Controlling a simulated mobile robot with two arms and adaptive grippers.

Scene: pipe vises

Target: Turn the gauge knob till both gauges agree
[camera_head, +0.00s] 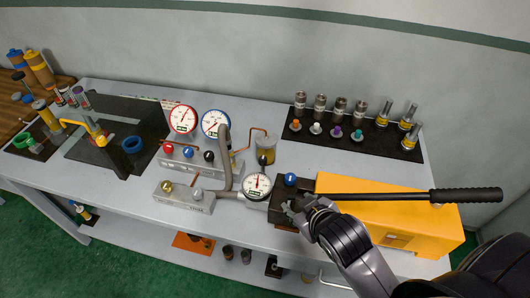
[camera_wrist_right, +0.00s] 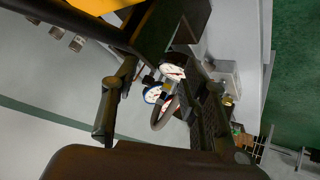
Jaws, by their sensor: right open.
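A red-rimmed gauge (camera_head: 182,118) and a blue-rimmed gauge (camera_head: 214,123) stand side by side at the back of the bench. A third white gauge (camera_head: 257,185) sits at the pump's front left. A blue knob (camera_head: 290,179) is on top of the pump's dark block. Red (camera_head: 168,148), blue (camera_head: 188,152) and black (camera_head: 209,156) knobs sit on the manifold below the paired gauges. My right gripper (camera_head: 300,207) is open at the dark block's front, just below its blue knob; contact cannot be told. In the wrist view, gauges (camera_wrist_right: 172,72) show beyond its fingers. My left gripper is out of view.
The yellow pump (camera_head: 410,222) has a long black lever (camera_head: 465,195) reaching right, above my right arm. A grey hose (camera_head: 225,155) loops between manifold and pump gauge. Fittings stand on a black mat (camera_head: 340,150) at the back right.

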